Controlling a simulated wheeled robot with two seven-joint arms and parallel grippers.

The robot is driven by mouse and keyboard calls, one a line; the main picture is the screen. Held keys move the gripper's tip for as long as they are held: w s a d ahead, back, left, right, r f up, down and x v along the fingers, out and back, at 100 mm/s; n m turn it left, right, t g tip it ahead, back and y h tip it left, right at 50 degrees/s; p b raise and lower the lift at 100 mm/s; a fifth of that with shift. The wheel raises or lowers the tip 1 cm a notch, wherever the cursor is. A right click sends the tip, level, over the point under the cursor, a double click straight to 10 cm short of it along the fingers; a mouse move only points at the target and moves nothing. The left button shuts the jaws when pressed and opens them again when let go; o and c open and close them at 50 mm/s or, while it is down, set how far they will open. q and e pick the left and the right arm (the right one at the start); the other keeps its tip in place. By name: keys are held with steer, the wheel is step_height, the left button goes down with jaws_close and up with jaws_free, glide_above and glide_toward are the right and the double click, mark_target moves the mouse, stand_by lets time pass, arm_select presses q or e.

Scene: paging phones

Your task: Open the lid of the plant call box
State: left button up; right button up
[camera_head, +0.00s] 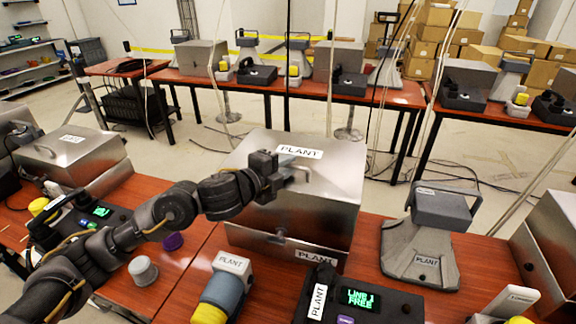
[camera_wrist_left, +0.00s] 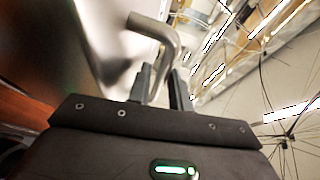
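The plant call box (camera_head: 290,240) is a brushed-metal box on the red-brown table, with PLANT labels on its lid and lower front. Its lid (camera_head: 325,185) looks down on the box; I see no clear gap. A bent metal lid handle (camera_head: 301,174) sits on the lid and shows close up in the left wrist view (camera_wrist_left: 165,38). My left gripper (camera_head: 284,176) reaches it from the left. In the left wrist view the handle's bar runs between the two fingers (camera_wrist_left: 161,92) and fills the gap. The fingers partly hide the handle. My right gripper is out of view.
In front stand a dark desk unit (camera_head: 358,307) reading LINE 1 FREE and a blue-yellow device (camera_head: 222,291). A grey PLANT stand (camera_head: 420,250) is right of the box.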

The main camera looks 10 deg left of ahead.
arm_select(q)
steer(key=shift+w+d, duration=0.15)
steer(key=shift+w, duration=0.1)
jaws_close()
